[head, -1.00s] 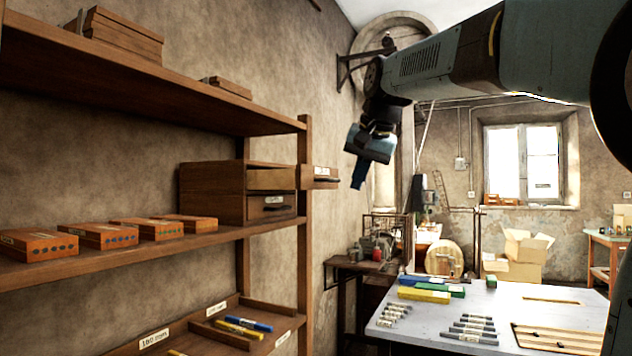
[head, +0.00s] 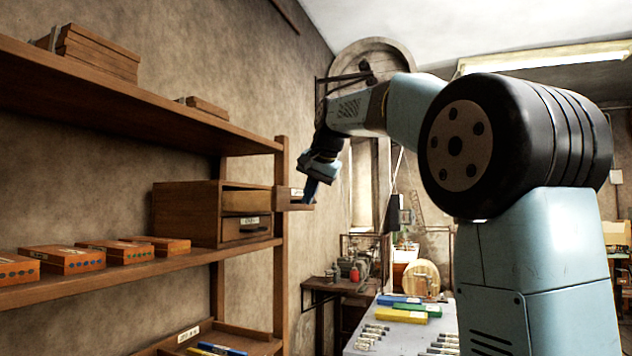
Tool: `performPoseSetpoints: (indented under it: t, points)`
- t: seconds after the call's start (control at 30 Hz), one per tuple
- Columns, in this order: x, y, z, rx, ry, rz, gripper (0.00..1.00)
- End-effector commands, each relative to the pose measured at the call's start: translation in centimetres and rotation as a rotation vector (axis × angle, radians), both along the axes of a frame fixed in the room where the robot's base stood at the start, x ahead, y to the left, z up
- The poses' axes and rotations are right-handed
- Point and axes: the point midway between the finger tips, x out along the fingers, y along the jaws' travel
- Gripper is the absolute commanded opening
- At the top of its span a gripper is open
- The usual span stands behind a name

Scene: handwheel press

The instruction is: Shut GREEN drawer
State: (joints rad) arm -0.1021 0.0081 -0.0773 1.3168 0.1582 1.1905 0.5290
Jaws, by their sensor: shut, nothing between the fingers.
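A small wooden cabinet (head: 187,214) with two drawers stands on the middle shelf. Its upper drawer (head: 255,200) is pulled out to the right, with its labelled front (head: 297,193) well clear of the cabinet. The lower drawer (head: 246,228) has a label and dark handle and looks shut. The labels are too small to read, so I cannot tell which is GREEN. My gripper (head: 309,192) is shut and empty, pointing down at the open drawer's front. It overlaps the right end of that front; I cannot tell whether it touches.
A shelf post (head: 280,240) stands beside the open drawer. Several orange-brown boxes (head: 70,259) sit left of the cabinet on the same shelf (head: 130,269). The upper shelf (head: 120,100) runs above. A grey table (head: 395,335) with coloured boxes is lower right.

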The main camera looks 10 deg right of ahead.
Motion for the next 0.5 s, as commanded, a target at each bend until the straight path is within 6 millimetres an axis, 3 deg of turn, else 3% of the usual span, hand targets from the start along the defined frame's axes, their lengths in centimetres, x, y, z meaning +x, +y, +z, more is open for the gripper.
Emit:
performPoseSetpoints:
  t: [0.17, 0.5]
  points:
    - [1.8, 0.7, -2.3, 0.0, 0.002, 0.002, 0.0]
    - [3.7, 3.4, -2.0, -0.001, -0.001, 0.0, 0.0]
